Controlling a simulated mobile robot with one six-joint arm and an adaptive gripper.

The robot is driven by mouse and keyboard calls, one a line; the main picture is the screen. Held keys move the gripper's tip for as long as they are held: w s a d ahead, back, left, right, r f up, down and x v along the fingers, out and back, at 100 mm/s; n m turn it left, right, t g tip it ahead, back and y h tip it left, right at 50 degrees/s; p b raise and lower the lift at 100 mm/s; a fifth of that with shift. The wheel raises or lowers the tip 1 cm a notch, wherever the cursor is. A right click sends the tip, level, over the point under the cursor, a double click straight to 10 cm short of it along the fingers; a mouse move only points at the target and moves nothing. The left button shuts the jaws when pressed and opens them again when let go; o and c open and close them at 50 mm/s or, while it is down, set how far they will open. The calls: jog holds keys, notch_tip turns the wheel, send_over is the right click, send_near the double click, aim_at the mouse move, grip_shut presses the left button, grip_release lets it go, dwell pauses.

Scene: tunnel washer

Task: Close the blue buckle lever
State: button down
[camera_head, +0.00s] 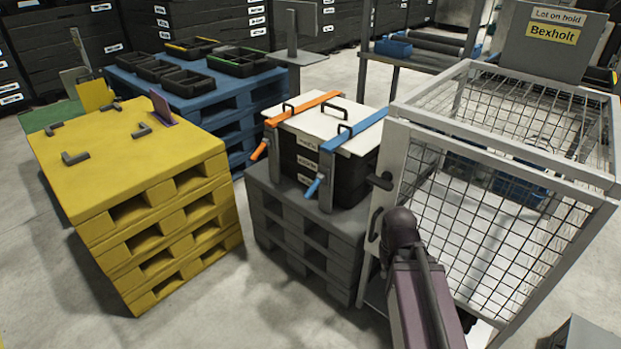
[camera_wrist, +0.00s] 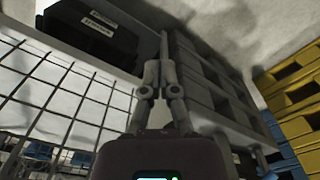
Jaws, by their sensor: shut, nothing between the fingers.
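The blue buckle lever (camera_head: 313,187) is a short blue handle that sticks out and down from the front of a grey upright. Its blue strap (camera_head: 360,132) runs across the white lid (camera_head: 330,122) of a stack of black crates (camera_head: 345,180). In the wrist view, my gripper (camera_wrist: 163,45) has its fingers together, with nothing between them. Part of a black crate (camera_wrist: 90,35) shows at upper left there, but I cannot make out the blue lever. In the head view my arm is at lower right, right of the lever and apart from it; the fingertips cannot be made out.
An orange strap (camera_head: 304,107) with its own lever (camera_head: 259,150) lies left of the blue one. The crates stand on grey pallets (camera_head: 300,235). A wire mesh cage (camera_head: 500,190) stands close on the right, yellow pallets (camera_head: 150,220) on the left. Bare floor lies in front.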

jog(key=w+a+r+p, duration=0.1)
jog(key=w+r+p, duration=0.1)
jog(key=r+p, duration=0.5)
jog(key=w+a+r+n+p, duration=0.1)
jog(key=w+r+p, duration=0.2)
jog(key=r+p, duration=0.4)
jog(key=w+a+r+n+t+p, duration=0.1)
jog(key=w+r+p, duration=0.1)
jog(key=r+p, duration=0.6)
jog(key=shift+w+a+r, duration=0.2)
jog(key=shift+w+r, duration=0.15)
jog(key=w+a+r+n+y+p, duration=0.1)
jog(key=w+a+r+n+p, duration=0.1)
jog(key=w+a+n, duration=0.6)
jog(key=w+a, duration=0.7)
jog(key=a, duration=0.1)
jog(key=shift+w+y, duration=0.3)
jog(key=shift+w, duration=0.05)
jog(key=b, duration=1.4)
send_over(310, 192)
notch_tip(310, 192, down, 14)
jog(key=shift+d+r, duration=0.1)
jog(key=shift+r, duration=0.15)
